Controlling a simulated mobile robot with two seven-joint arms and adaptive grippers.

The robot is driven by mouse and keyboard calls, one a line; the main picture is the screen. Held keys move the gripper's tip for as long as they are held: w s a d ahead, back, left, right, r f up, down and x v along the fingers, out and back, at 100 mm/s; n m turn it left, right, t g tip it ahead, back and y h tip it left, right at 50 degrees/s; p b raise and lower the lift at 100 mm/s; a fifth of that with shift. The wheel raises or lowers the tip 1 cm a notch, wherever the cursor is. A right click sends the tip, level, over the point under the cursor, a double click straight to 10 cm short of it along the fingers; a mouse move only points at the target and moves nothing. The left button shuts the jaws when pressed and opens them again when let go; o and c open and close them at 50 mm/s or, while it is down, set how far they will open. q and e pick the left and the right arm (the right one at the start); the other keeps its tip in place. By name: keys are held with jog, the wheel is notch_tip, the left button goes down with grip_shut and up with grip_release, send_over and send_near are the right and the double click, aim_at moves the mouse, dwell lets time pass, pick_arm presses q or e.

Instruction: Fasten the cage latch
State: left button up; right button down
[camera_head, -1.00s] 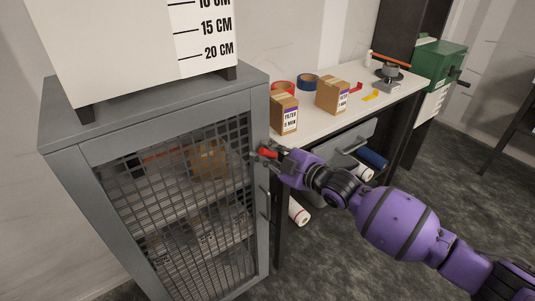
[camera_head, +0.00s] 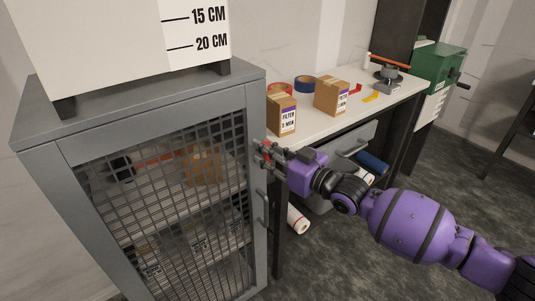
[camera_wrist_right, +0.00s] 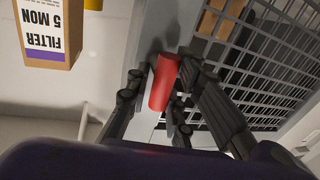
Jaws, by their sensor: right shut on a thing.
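The cage (camera_head: 55,180) is a grey metal cabinet at the left with a mesh door (camera_head: 165,225), which looks closed against its frame. The red latch handle (camera_wrist_right: 162,82) is at the door's right edge; in the head view my fingers mostly cover it. My right gripper (camera_head: 266,154) reaches in from the right at the upper part of that edge. In the right wrist view my right gripper (camera_wrist_right: 160,92) has its dark fingers on both sides of the red handle, shut on it. The latch's catch is hidden. My left gripper is not in view.
The white bench (camera_head: 360,110) right of the cage holds two cartons (camera_head: 281,114) (camera_head: 331,97) and tape rolls (camera_head: 305,84). A grey door pull (camera_head: 262,208) sits below my gripper. Rolls (camera_head: 298,220) lie under the bench. A white scale-marked box (camera_head: 120,45) stands on the cage.

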jog(key=shift+s+a+f+m, duration=0.2)
jog(key=shift+f+m, duration=0.05)
jog(key=shift+m, duration=0.25)
jog(key=c, duration=1.8)
grip_release()
jog(key=shift+o, duration=0.8)
jog(key=shift+w+a+r, duration=0.1)
jog(key=shift+r, duration=0.05)
jog(key=shift+s+d, duration=0.2)
jog(key=shift+d, duration=0.2)
jog(key=v, duration=1.1)
jog(key=shift+s, duration=0.15)
